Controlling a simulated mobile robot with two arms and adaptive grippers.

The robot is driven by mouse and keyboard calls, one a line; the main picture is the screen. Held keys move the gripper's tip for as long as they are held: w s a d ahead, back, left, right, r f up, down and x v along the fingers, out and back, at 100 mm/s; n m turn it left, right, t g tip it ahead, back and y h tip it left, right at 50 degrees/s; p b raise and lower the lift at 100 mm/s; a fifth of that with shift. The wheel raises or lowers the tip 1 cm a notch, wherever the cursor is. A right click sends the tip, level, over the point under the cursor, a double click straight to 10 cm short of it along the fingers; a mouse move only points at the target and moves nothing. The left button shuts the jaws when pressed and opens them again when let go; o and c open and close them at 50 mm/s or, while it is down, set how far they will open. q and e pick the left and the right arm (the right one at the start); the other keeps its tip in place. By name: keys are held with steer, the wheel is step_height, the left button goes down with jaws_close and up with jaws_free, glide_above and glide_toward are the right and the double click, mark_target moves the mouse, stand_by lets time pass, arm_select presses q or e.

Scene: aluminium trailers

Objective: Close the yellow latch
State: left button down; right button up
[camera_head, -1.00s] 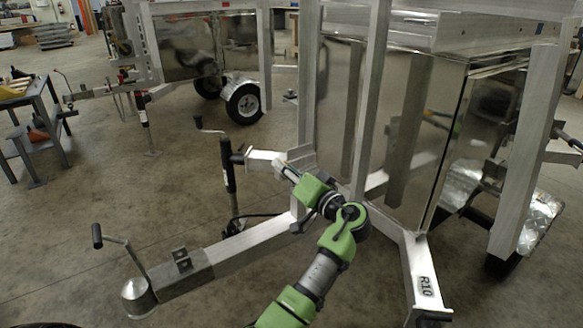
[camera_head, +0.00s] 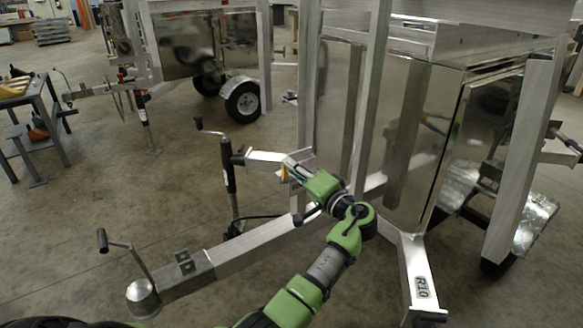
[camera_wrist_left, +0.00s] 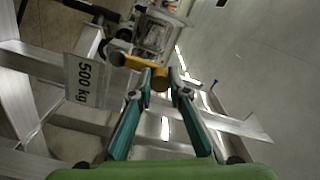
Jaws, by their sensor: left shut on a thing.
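The yellow latch (camera_wrist_left: 146,66) shows in the left wrist view, at the lower end of a metal coupling piece (camera_wrist_left: 158,36). My left gripper (camera_wrist_left: 161,78) is shut on the latch's rounded end, with one fingertip on each side. In the head view a small bit of yellow (camera_head: 284,173) shows beside my left gripper (camera_head: 300,171), at the metal bracket by the jack post. My right gripper is not in view.
A black jack post (camera_head: 229,165) with a crank stands left of the gripper. The trailer drawbar (camera_head: 255,249) runs below, ending at a coupling with a crank handle (camera_head: 102,240). Mirror-like trailer panels (camera_head: 335,110) rise behind. A "500 kg" plate (camera_wrist_left: 86,81) is near the latch.

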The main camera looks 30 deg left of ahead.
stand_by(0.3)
arm_select(q)
steer(key=c, duration=1.9)
jaws_free()
steer(key=shift+d, duration=0.1)
steer(key=v, duration=1.2)
